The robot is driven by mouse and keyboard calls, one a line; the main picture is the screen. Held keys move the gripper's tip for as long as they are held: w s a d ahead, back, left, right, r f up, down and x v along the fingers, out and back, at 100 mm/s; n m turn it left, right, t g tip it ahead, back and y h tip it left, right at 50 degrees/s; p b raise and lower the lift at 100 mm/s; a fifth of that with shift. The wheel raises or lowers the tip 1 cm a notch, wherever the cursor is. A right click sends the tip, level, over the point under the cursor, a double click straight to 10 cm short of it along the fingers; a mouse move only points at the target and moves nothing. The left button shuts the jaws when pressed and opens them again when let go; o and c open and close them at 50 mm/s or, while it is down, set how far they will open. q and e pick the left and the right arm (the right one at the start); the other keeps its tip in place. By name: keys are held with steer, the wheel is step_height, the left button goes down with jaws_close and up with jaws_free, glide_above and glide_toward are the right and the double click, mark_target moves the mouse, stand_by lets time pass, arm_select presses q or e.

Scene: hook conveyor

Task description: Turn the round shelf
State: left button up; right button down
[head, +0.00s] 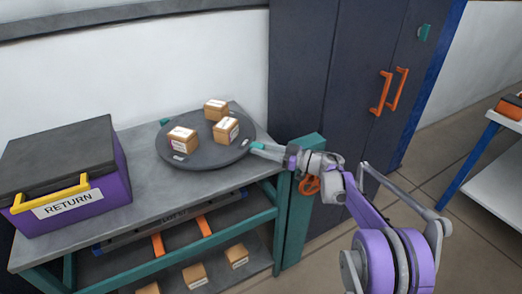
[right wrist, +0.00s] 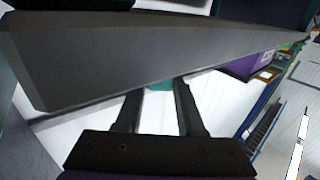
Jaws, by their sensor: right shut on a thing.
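The round shelf (head: 205,157) is a dark grey disc on the bench top in the head view. It carries three small brown boxes with white labels: one at the back (head: 215,110), one at the right (head: 226,130) and one at the left (head: 183,139). A teal handle (head: 164,122) shows on its far left rim. My right gripper (head: 257,148) is at the shelf's right rim, shut on another teal handle. In the right wrist view this teal handle (right wrist: 160,87) shows between the fingertips, partly hidden. My left gripper is not in view.
A purple RETURN box (head: 75,180) with a black lid and yellow handle stands left on the bench (head: 150,195). More brown boxes (head: 194,275) lie on the lower level. A dark cabinet (head: 340,80) with orange handles stands behind right. A teal post (head: 300,205) is close beside my right arm.

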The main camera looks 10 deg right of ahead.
steer(key=shift+d+f, duration=0.1)
steer(key=shift+f, duration=0.2)
steer(key=c, duration=0.5)
jaws_free()
steer(key=shift+d, duration=0.1)
steer(key=shift+r, duration=0.1)
steer(key=v, duration=1)
steer(key=shift+s+d, duration=0.25)
steer(key=shift+c, duration=0.4)
